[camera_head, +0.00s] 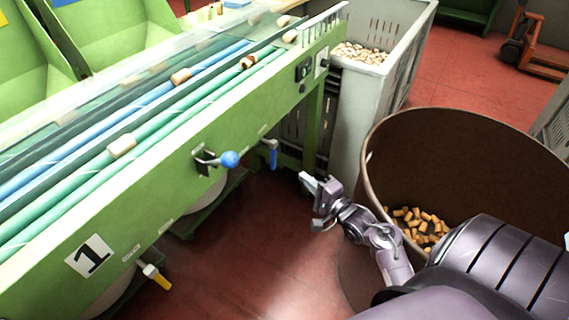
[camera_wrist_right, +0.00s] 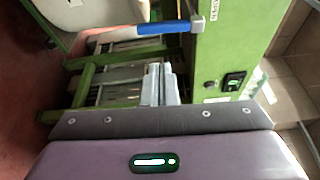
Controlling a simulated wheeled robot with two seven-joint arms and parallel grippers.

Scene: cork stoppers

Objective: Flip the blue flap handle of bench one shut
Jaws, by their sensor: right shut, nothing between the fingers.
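Bench one is the green bench (camera_head: 170,205) with the "1" label, at the left and middle of the head view. A lever with a blue ball knob (camera_head: 229,159) sticks out from its side panel. Right of it, a blue handle (camera_head: 273,152) hangs down at the panel's lower edge. In the right wrist view, a blue grip (camera_wrist_right: 163,29) on a grey mount shows beyond the fingers. My right gripper (camera_head: 307,181) is shut and empty, right of and below the hanging handle, apart from it. Its fingers also show in the wrist view (camera_wrist_right: 161,84). My left gripper is out of view.
A brown round bin (camera_head: 465,135) with corks stands close right of my right arm. A grey crate (camera_head: 378,100) of corks stands behind. A yellow-handled valve (camera_head: 156,276) sits low at the left. Red floor is open below the handles.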

